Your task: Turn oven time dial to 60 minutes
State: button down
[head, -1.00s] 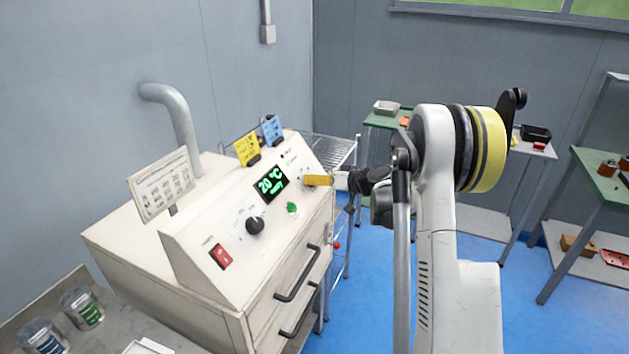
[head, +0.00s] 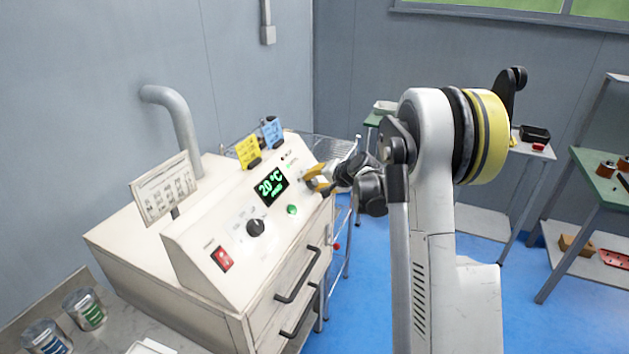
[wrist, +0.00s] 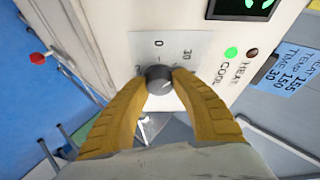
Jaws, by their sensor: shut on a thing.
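The oven (head: 250,235) is a cream box with a sloped control panel and a green display (head: 271,187) reading 20 °C. The grey time dial (wrist: 158,79) sits on a scale plate (wrist: 178,47) where "0" and "30" can be read. My gripper (wrist: 159,80) has its two yellow fingers closed on opposite sides of this dial. In the head view, my gripper (head: 312,178) is at the right end of the panel and hides the dial. The dial's pointer setting cannot be read clearly. A second, black dial (head: 255,227) is further left on the panel.
A red switch (head: 221,258) and a green button (head: 292,209) are on the panel. Yellow (head: 248,151) and blue (head: 272,131) notes stand on top. Oven handles (head: 298,274) project below. A wire rack (head: 330,148) stands behind.

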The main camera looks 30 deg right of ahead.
jog(key=m+g, duration=0.1)
jog(key=m, duration=0.1)
jog(key=m+p, duration=0.1)
jog(key=m, duration=0.1)
jog(key=shift+w+r+g+h, duration=0.1)
jog(key=shift+g+h, duration=0.3)
jog(key=shift+m+g+p, duration=0.55)
jog(key=shift+m+g, duration=0.15)
jog(key=shift+m, duration=1.1)
jog(key=c, duration=1.3)
grip_release()
jog(key=v, duration=1.2)
jog(key=shift+d, duration=0.1)
